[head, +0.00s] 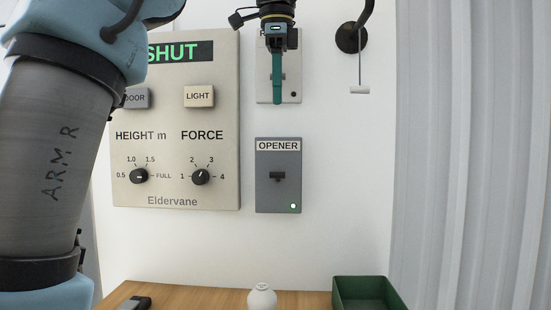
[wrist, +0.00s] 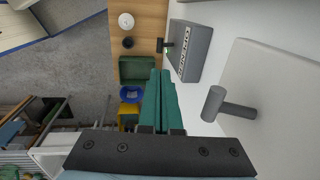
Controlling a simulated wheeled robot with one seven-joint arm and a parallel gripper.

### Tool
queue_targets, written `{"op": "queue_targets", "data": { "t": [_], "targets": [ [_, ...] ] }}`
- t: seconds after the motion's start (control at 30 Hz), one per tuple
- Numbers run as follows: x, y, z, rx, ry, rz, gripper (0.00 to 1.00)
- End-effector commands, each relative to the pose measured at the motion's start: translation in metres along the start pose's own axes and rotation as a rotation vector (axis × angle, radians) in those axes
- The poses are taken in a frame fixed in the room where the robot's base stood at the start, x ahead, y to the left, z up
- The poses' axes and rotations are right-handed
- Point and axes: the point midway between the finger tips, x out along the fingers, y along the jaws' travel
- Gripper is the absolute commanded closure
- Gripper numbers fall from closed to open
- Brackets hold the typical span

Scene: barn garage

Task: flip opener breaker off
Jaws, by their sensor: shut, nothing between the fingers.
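The opener breaker is a grey box labelled OPENER (head: 265,195) on the white wall, right of the large panel. Its dark lever (head: 278,176) sits near the middle of its face, and a green lamp (head: 293,206) glows at its lower right. In the wrist view the breaker (wrist: 196,58) shows ahead of my fingers, its lever (wrist: 166,45) sticking out to the left. My gripper (head: 277,101) points down above the breaker, apart from it, in front of a pale plate. Its teal fingers (wrist: 160,73) are shut together and empty.
The pale plate (head: 292,85) carries a grey peg (wrist: 228,106) close beside my fingers. A cream panel (head: 220,120) with buttons and knobs is to the left. A pull handle (head: 359,90) hangs to the right. Below stand a bench (head: 220,297), white jar (head: 262,297) and green bin (head: 367,296).

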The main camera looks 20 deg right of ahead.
Motion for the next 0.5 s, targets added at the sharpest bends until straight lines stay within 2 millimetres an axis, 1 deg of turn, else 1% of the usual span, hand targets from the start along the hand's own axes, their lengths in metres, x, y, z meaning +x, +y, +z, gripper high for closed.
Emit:
{"op": "queue_targets", "data": {
  "t": [0.17, 0.27, 0.37, 0.5],
  "targets": [
    [0.002, 0.000, 0.000, -0.002, 0.000, 0.000, 1.00],
    [0.009, 0.000, 0.000, -0.002, -0.001, 0.001, 1.00],
    [0.024, 0.001, 0.001, -0.003, -0.002, 0.002, 1.00],
    [0.051, 0.001, 0.001, -0.003, -0.002, 0.002, 1.00]
  ]
}}
